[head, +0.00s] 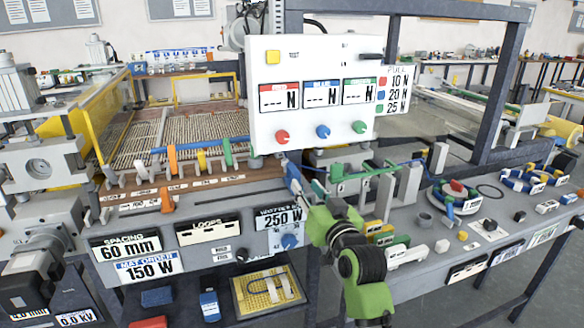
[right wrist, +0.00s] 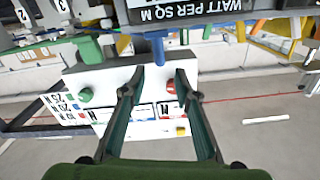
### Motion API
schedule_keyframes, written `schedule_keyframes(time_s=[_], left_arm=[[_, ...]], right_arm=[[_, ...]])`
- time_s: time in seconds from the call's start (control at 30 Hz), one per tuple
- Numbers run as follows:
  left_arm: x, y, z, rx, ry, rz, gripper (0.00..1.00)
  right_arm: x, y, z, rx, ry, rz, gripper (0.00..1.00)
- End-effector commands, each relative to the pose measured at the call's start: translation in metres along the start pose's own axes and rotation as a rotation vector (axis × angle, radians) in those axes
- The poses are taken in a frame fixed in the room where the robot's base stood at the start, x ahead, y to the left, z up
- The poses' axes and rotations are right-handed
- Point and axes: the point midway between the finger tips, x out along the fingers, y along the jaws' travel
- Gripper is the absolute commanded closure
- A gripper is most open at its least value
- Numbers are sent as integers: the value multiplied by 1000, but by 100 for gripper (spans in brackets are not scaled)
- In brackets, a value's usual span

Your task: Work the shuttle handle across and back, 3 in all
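My right gripper (head: 292,180) comes in from the lower right in the head view, below the white readout panel, at the bench's front edge. In the right wrist view the fingers of my right gripper (right wrist: 159,75) are spread apart. A blue upright peg (right wrist: 158,48) shows in the gap between the fingertips, with room on both sides; it may be the shuttle handle, but I cannot be sure. In the head view the fingertips lie close to blue parts that I cannot separate clearly. My left gripper is not in view.
The white panel (head: 312,70) with red, blue and green knobs stands behind the gripper. A wire mat (head: 165,138) lies on the bench at left, behind a blue rod with coloured clips. Green and yellow blocks (head: 380,238) sit right of my arm.

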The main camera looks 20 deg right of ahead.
Motion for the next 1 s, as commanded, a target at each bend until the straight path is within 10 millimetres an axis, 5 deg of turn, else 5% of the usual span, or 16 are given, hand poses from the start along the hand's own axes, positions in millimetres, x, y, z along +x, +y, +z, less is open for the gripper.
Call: schedule_keyframes(time_s=[0.6, 1.0], left_arm=[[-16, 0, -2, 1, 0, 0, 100], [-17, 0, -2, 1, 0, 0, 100]], right_arm=[[100, 0, 0, 0, -2, 1, 71], [116, 0, 1, -1, -3, 1, 71]])
